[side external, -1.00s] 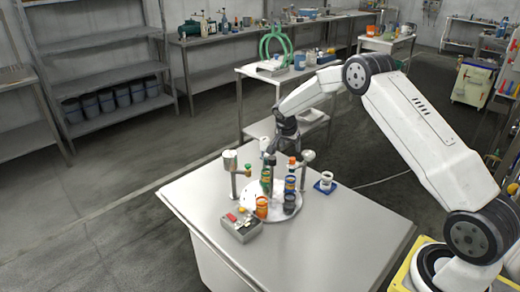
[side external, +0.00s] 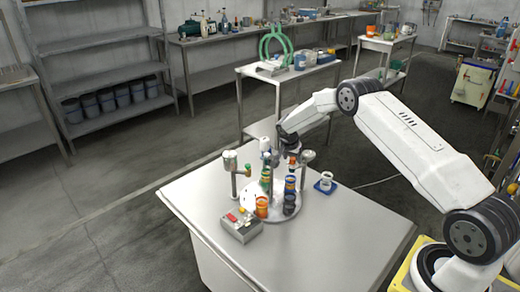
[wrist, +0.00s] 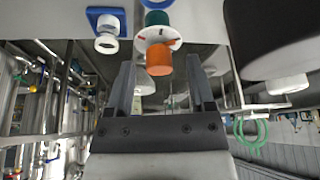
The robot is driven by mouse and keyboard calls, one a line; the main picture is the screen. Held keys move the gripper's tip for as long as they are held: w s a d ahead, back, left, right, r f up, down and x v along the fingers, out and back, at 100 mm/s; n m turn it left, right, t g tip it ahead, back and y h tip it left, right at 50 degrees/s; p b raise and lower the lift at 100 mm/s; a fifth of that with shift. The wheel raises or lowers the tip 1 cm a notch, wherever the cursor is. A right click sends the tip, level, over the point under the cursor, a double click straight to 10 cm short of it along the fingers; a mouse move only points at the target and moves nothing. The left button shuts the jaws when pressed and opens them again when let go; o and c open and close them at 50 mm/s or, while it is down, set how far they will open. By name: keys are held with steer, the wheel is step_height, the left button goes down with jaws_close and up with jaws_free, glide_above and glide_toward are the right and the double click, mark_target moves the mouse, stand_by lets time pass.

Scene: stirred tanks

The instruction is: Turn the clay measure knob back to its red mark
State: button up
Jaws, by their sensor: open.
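The clay-orange knob (wrist: 159,59) shows in the wrist view in front of a pale round dial (wrist: 172,42). The dial has a red mark to the left of the knob and a dark mark to its right. My gripper (wrist: 160,66) is open, with one finger on each side of the knob in the picture. I cannot tell whether either finger touches it. In the side external view my gripper (side external: 287,148) is over the turntable among the small stirrers, where the knob is too small to make out surely.
A green knob (wrist: 157,18) and a blue square with a white ring (wrist: 107,42) are close by. A dark cylinder (wrist: 275,35) looms at the right. Orange and dark jars (side external: 262,207) stand on the round plate, beside a grey control box (side external: 240,226). The table's front right is clear.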

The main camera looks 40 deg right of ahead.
steer(key=shift+f, duration=0.1)
steer(key=shift+c, duration=0.2)
jaws_close()
steer(key=shift+n, duration=0.4)
steer(key=shift+s+d+n+t+y, duration=0.1)
steer(key=shift+n+t+y, duration=0.3)
steer(key=shift+n, duration=0.85)
steer(key=shift+n+t+y, duration=0.2)
steer(key=shift+n+t, duration=0.4)
steer(key=shift+n, duration=0.65)
steer(key=shift+d+n+t+y, duration=0.1)
steer(key=shift+n+t+y, duration=0.3)
steer(key=shift+n, duration=1.2)
steer(key=shift+d+n+t+y, duration=0.15)
steer(key=shift+n+y, duration=0.45)
steer(key=shift+n, duration=1)
steer(key=n+y, duration=0.1)
steer(key=n, duration=0.2)
steer(key=n+y, duration=0.1)
steer(key=n, duration=0.2)
steer(key=shift+y, duration=0.3)
steer(key=n+y, duration=0.1)
steer(key=n, duration=0.2)
steer(key=n+g, duration=0.1)
steer(key=n, duration=0.1)
steer(key=shift+n+y, duration=0.4)
